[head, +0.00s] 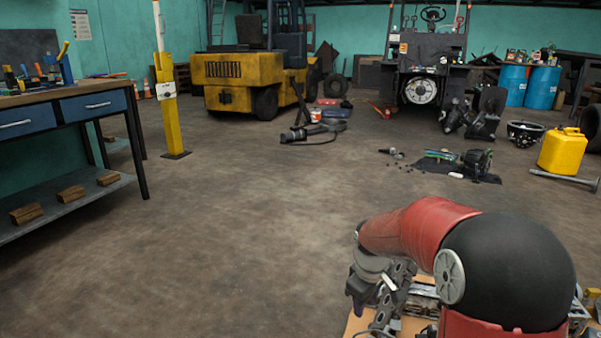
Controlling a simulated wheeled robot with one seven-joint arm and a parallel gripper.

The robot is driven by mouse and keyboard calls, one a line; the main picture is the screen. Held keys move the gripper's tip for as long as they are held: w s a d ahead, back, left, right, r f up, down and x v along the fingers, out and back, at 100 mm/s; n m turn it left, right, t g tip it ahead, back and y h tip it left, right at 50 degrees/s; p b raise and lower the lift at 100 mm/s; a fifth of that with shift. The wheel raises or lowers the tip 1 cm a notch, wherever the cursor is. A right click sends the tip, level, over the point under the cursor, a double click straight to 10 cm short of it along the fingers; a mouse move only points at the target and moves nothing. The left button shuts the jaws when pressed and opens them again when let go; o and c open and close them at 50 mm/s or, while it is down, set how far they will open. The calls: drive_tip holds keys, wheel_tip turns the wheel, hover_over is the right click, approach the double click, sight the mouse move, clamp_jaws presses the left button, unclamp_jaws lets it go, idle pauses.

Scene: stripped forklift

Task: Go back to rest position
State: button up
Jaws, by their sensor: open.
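My red and black arm is folded low at the bottom right of the head view. My gripper (376,297) points down at the arm's left end, over the left part of a tan board (357,324). The jaws are open, and I see nothing held between them. The fingertips are small and partly merge with the metal parts behind them, so I cannot tell whether they touch anything. My arm hides much of the board and the parts on it.
Open concrete floor (220,240) fills the middle. A workbench (50,95) stands left, beside a yellow post (172,120). A yellow forklift (235,85) and a stripped forklift (420,60) stand behind. Loose parts lie on a dark mat (480,175), left of a yellow jerrycan (562,150).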

drive_tip(key=s+r+m+t+p, duration=0.2)
drive_tip(key=s+r+m, duration=0.2)
drive_tip(key=s+r, duration=0.85)
drive_tip(key=s+r+m+t+p, duration=0.2)
drive_tip(key=s+r+m, duration=0.2)
drive_tip(key=s, duration=0.9)
drive_tip(key=shift+s+a+r+y, duration=0.2)
drive_tip(key=shift+r+y, duration=0.1)
drive_tip(key=shift+r, duration=0.1)
